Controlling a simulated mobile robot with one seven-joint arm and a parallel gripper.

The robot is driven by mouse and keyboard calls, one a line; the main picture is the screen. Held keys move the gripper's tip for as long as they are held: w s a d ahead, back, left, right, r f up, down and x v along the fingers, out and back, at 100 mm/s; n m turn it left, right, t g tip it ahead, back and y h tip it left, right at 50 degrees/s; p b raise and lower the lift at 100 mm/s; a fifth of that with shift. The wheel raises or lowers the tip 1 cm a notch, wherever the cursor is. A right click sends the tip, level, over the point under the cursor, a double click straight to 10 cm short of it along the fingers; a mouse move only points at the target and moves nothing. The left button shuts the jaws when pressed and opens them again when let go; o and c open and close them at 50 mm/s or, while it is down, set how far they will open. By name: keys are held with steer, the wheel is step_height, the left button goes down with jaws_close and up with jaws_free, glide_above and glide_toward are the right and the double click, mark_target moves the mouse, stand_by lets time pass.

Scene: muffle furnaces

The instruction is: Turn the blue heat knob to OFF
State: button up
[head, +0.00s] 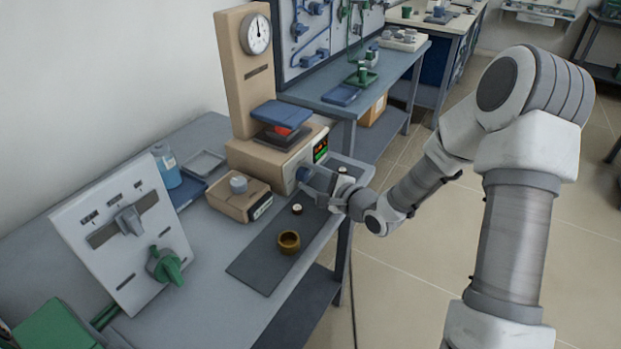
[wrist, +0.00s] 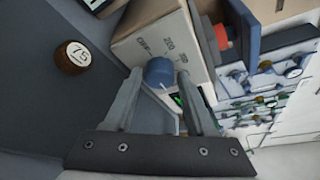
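The blue heat knob (wrist: 159,72) is on the beige front panel (wrist: 152,38) of the furnace in the wrist view. Small dark markings, seemingly OFF and numbers, stand around it; I cannot tell which mark it points to. My gripper (wrist: 159,76) is open, its two grey fingertips on either side of the knob with what look like small gaps. In the head view my gripper (head: 312,183) reaches the front of the beige furnace (head: 270,160), and the blue knob (head: 302,174) shows at its fingertips.
A lit display (head: 320,149) is beside the knob. A dark mat (head: 258,268) holds a brass cup (head: 289,243) and a round piece (head: 296,209), marked 75 in the wrist view (wrist: 73,57). A beige box (head: 238,200) and a white panel with a green handle (head: 165,265) stand left.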

jaws_close()
steer(key=shift+f+n+t+b, duration=0.3)
steer(key=shift+n+b, duration=0.3)
steer(key=shift+b, duration=0.15)
steer(key=shift+r+n+t+b, duration=0.15)
steer(key=shift+n+t+b, duration=0.15)
steer(key=shift+n+b, duration=0.25)
steer(key=shift+o, duration=0.7)
jaws_free()
steer(key=shift+s, duration=0.15)
steer(key=p+v, duration=0.6)
steer(key=v, duration=1.1)
steer(key=shift+d+p, duration=0.15)
steer(key=shift+p, duration=0.2)
